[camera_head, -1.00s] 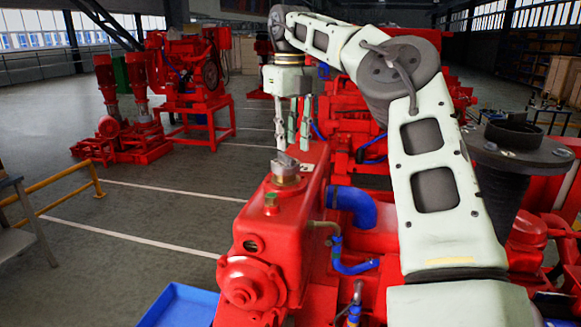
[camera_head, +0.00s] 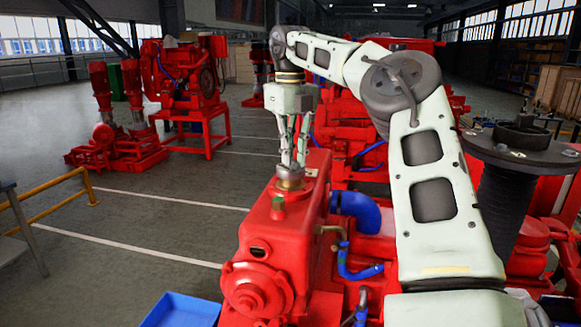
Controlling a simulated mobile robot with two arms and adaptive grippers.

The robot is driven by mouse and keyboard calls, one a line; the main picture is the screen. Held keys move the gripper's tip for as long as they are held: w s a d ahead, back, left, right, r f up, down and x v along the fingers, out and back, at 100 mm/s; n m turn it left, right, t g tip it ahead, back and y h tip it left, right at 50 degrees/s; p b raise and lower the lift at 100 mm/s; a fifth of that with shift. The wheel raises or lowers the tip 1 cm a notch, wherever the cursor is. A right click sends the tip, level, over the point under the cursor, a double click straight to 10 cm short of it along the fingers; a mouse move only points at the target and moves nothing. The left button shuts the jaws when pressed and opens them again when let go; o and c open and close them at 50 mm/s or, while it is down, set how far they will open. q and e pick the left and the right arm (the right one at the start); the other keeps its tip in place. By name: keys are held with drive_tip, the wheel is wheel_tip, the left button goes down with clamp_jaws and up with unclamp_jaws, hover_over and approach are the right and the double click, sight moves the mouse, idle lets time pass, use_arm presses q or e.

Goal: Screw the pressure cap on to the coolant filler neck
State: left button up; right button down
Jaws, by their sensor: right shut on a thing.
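The grey metal pressure cap (camera_head: 289,171) sits on top of the brass-coloured coolant filler neck (camera_head: 288,184). The neck stands on top of the red tank of the pumpset (camera_head: 272,232). My right gripper (camera_head: 293,163) points down from above, with its fingers shut around the cap. The fingers partly hide the cap, so I cannot tell how far it is seated or turned. My left gripper is not in view.
A small brass fitting with a green top (camera_head: 277,205) stands in front of the neck. A blue hose (camera_head: 356,208) is to the right. A blue tray (camera_head: 181,311) lies at the lower left. The floor left of the tank is open, with a yellow rail (camera_head: 45,203).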

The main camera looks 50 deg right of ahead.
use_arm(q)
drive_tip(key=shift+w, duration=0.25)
use_arm(e)
drive_tip(key=shift+r+m, duration=0.15)
drive_tip(key=shift+m, duration=0.15)
drive_tip(key=m+p, duration=0.1)
drive_tip(key=m, duration=0.1)
drive_tip(key=shift+m, duration=1.4)
drive_tip(key=shift+m+p, duration=0.3)
drive_tip(key=shift+m, duration=0.1)
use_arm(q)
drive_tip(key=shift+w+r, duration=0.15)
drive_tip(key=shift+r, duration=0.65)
use_arm(e)
drive_tip(key=c, duration=1.8)
unclamp_jaws()
drive_tip(key=shift+o, duration=0.6)
